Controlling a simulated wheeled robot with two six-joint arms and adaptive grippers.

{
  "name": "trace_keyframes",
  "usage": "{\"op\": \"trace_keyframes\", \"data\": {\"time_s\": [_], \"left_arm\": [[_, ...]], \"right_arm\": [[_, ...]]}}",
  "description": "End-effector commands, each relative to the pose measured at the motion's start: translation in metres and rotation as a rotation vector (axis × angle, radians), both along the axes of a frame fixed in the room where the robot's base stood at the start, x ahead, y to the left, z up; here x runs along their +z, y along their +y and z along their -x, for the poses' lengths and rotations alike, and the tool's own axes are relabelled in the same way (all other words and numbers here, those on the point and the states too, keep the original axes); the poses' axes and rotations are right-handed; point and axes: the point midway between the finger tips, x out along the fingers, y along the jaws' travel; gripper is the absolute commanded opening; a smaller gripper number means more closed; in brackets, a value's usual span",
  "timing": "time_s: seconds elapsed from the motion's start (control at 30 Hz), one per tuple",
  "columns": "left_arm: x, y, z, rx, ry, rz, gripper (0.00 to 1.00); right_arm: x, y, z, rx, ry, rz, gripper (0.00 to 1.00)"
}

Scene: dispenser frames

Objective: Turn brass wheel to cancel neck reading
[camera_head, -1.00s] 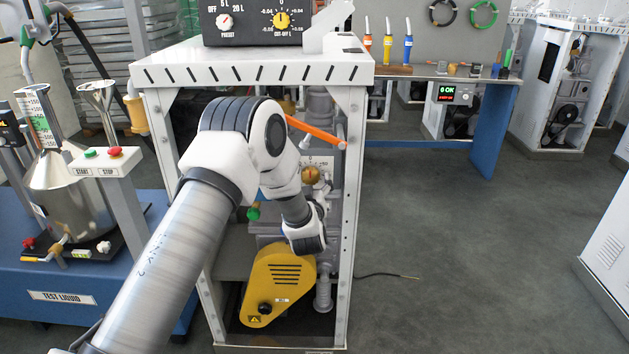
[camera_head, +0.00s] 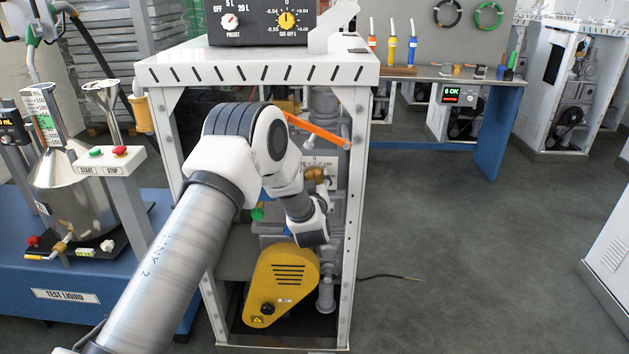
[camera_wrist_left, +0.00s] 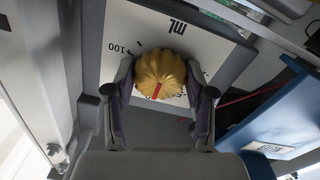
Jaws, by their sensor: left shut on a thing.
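The brass wheel (camera_wrist_left: 160,76) is a ribbed knob with a red mark on its lower side. It sits in front of a white scale plate (camera_wrist_left: 125,30) marked mL and 100. My left gripper (camera_wrist_left: 158,95) is shut on it, one finger at each side. In the head view the wheel (camera_head: 316,174) shows small inside the frame, partly covered by my left gripper (camera_head: 322,186). The graduated neck (camera_head: 44,118) of the steel measure stands at the far left; its liquid level is too small to read. My right gripper is not in view.
White frame posts (camera_head: 357,220) stand close around my left arm. An orange lever (camera_head: 318,131) is above the wheel and a yellow cover (camera_head: 281,285) below it. A blue cart (camera_head: 120,270) carries the measure at left.

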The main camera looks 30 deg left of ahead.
Motion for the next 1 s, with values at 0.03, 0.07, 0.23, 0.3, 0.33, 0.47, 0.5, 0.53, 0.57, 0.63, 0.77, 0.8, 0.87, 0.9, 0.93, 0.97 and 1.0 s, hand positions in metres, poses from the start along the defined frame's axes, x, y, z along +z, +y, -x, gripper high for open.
{"op": "trace_keyframes", "data": {"time_s": [0.03,0.07,0.23,0.3,0.33,0.47,0.5,0.53,0.57,0.63,0.77,0.8,0.87,0.9,0.93,0.97,1.0], "left_arm": [[-0.001,0.0,0.0,0.001,-0.009,0.013,0.19],[-0.002,0.0,0.0,0.001,-0.016,0.024,0.19],[-0.003,0.0,0.0,0.002,-0.067,0.106,0.19],[-0.003,0.0,0.0,0.002,-0.094,0.151,0.19],[-0.003,0.0,0.0,0.002,-0.107,0.171,0.19],[-0.004,0.0,0.0,0.002,-0.166,0.269,0.19],[-0.004,0.0,0.0,0.002,-0.185,0.299,0.19],[-0.004,0.0,0.0,0.001,-0.2,0.322,0.19],[-0.004,0.0,0.0,0.001,-0.215,0.345,0.19],[-0.004,0.0,0.0,0.002,-0.247,0.398,0.19],[-0.004,0.0,0.0,0.001,-0.3,0.489,0.19],[-0.004,0.0,0.0,0.001,-0.316,0.515,0.19],[-0.003,0.0,0.0,0.001,-0.339,0.549,0.19],[-0.003,0.0,0.0,0.001,-0.352,0.57,0.19],[-0.003,0.0,0.0,0.001,-0.36,0.585,0.19],[-0.002,0.0,0.0,0.001,-0.369,0.599,0.19],[-0.002,0.0,0.0,0.001,-0.378,0.616,0.19]], "right_arm": [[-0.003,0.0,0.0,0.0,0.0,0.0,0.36],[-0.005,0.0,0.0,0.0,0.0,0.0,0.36],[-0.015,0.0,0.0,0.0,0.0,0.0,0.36],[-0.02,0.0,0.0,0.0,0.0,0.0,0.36],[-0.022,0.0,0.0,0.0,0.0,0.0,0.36],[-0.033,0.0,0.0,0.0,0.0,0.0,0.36],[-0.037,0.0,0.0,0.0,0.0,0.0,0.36],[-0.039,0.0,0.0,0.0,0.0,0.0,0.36],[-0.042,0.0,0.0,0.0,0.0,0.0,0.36],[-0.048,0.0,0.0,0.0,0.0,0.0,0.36],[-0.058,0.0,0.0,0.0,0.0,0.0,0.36],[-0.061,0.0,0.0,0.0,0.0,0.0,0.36],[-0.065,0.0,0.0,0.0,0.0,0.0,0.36],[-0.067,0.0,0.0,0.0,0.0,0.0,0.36],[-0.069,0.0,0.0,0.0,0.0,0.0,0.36],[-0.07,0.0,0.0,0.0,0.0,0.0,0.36],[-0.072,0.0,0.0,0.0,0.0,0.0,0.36]]}}
